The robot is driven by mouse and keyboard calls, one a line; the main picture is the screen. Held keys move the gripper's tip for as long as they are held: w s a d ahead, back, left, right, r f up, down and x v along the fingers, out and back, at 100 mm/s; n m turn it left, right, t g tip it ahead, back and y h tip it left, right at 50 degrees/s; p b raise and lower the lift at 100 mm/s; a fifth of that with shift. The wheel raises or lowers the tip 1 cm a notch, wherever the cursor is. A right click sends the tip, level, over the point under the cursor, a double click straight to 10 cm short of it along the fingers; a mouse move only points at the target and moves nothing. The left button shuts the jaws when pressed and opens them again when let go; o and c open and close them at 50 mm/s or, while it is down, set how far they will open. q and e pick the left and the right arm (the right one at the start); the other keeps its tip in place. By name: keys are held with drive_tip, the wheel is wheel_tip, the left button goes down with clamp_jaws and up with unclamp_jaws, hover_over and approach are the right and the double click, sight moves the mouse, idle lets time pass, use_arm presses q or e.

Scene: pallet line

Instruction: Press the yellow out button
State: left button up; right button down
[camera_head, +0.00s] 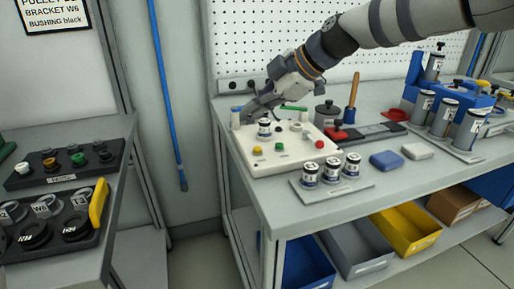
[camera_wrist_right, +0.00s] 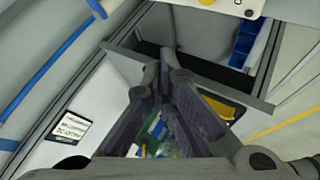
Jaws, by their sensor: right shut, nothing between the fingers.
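The yellow button (camera_head: 257,150) is at the front left of a white control panel (camera_head: 285,162) on the workbench. Green and red buttons and a small labelled can are also on the panel. My right gripper (camera_head: 250,114) is shut and empty, at the back left of the panel, behind the yellow button and apart from it. In the wrist view the shut fingers (camera_wrist_right: 166,62) point past the bench edge; a yellow round spot on a white surface (camera_wrist_right: 207,2) at the top edge may be the button. My left gripper is out of view.
Labelled cans (camera_head: 332,169) stand on a plate right of the panel. Bins (camera_head: 407,230) sit on the lower shelf. A second bench (camera_head: 60,140) is left.

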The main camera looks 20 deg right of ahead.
sight(256, 150)
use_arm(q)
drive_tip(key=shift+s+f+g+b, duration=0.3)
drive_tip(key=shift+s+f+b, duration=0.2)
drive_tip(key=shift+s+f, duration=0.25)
use_arm(e)
wheel_tip(256, 150, down, 7)
drive_tip(key=shift+r, duration=0.1)
idle(0.8)
drive_tip(key=shift+f, duration=0.45)
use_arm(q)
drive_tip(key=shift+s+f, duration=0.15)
use_arm(e)
drive_tip(key=shift+f, duration=0.6)
idle(0.3)
drive_tip(key=shift+r, duration=0.15)
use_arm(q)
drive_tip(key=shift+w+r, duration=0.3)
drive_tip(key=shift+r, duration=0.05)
use_arm(e)
drive_tip(key=shift+r, duration=0.85)
drive_tip(key=shift+r+p, duration=0.6)
drive_tip(key=shift+r, duration=1.95)
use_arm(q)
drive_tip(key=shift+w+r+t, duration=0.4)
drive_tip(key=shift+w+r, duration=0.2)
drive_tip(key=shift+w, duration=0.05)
